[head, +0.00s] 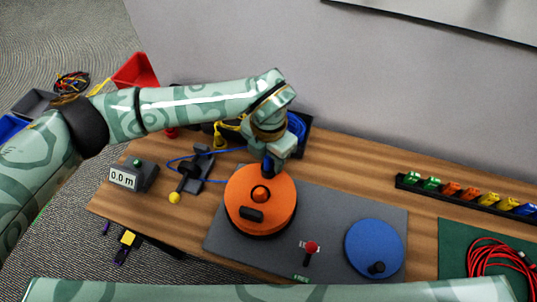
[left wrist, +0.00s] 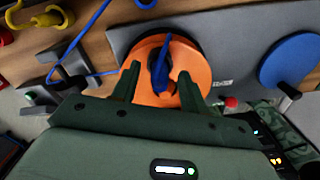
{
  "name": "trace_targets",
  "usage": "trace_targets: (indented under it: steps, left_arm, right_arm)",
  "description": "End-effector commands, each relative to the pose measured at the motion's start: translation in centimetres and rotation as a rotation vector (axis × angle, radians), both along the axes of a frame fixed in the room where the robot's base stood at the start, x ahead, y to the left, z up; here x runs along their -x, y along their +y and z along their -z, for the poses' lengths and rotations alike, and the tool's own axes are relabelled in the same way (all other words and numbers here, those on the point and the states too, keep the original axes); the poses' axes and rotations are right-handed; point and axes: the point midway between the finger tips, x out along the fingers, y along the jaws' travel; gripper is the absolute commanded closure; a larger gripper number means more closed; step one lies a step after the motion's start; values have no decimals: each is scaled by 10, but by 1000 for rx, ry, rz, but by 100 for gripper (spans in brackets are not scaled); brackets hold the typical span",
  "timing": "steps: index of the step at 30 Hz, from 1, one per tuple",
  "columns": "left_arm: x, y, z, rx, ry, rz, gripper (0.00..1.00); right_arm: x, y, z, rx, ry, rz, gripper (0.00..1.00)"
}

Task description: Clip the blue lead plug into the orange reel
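The orange reel (head: 262,190) is a round disc on a grey mat, with a central hub and a dark block on its near side. My left gripper (head: 271,166) is low over the reel's far edge. In the left wrist view its two fingers (left wrist: 160,72) are apart over the orange reel (left wrist: 202,68). The blue lead plug (left wrist: 160,65) shows between them, with gaps on both sides, over the reel's middle. Whether it touches the reel is unclear. A blue lead (head: 190,155) runs from the left towards the reel. My right gripper is out of view.
A blue crank disc (head: 373,248) and a red-knobbed lever (head: 311,247) stand right of the reel. A grey meter (head: 134,176) reads 0.0 m at left. A rack of coloured clips (head: 468,195) and a red cable coil (head: 500,262) are at right.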

Motion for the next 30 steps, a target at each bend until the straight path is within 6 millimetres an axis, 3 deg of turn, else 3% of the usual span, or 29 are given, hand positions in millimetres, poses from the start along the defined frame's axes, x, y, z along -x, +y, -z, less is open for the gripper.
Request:
trace_targets:
  steps: [6,10,24,30]
  left_arm:
    - [0,0,-1,0,0,0,56]
    - [-1,0,-13,0,-3,0,56]
    - [-1,0,-130,0,-6,-1,56]
    - [-1,0,-157,-1,-2,-1,56]
  right_arm:
    - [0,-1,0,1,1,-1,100]
    - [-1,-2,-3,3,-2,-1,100]
    - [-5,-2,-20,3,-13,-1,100]
    - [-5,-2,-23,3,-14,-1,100]
